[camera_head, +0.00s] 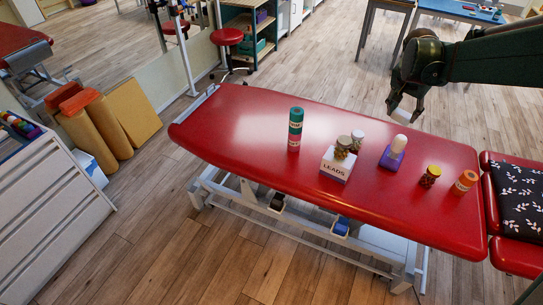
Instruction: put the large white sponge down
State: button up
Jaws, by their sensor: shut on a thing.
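My gripper (405,108) is at the upper right, pointing down, shut on the large white sponge (402,115). Only part of the sponge shows below the fingers. It is held in the air and appears in the picture against the wooden floor, just beyond the far edge of the red treatment table (240,125). I cannot tell its height above the table.
On the table stand a green-and-red cylinder (295,130), a white box labelled LEADS (336,168) with a jar on it, another jar (357,139), a purple-based white object (393,155) and two small jars (430,176) (465,182). The table's left end is clear.

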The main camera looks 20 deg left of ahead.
jog(key=s+a+n+y, duration=0.1)
jog(key=s+a, duration=0.4)
jog(key=a, duration=1.1)
jog(key=s+a+n+p, duration=0.15)
jog(key=s+a, duration=0.25)
jog(key=a, duration=1.3)
jog(key=s+a+n+y+b, duration=0.15)
jog(key=s+a, duration=0.35)
jog(key=a, duration=1.1)
notch_tip(320, 180, down, 18)
jog(key=p, duration=0.1)
jog(key=shift+w+d+f+h, duration=0.15)
jog(key=shift+w+f+h, duration=0.15)
jog(key=shift+h, duration=0.15)
jog(key=shift+f+b, duration=0.6)
jog(key=shift+f, duration=2.45)
jog(key=shift+f+b, duration=0.35)
jog(key=shift+f, duration=1.55)
jog(key=shift+f, duration=0.15)
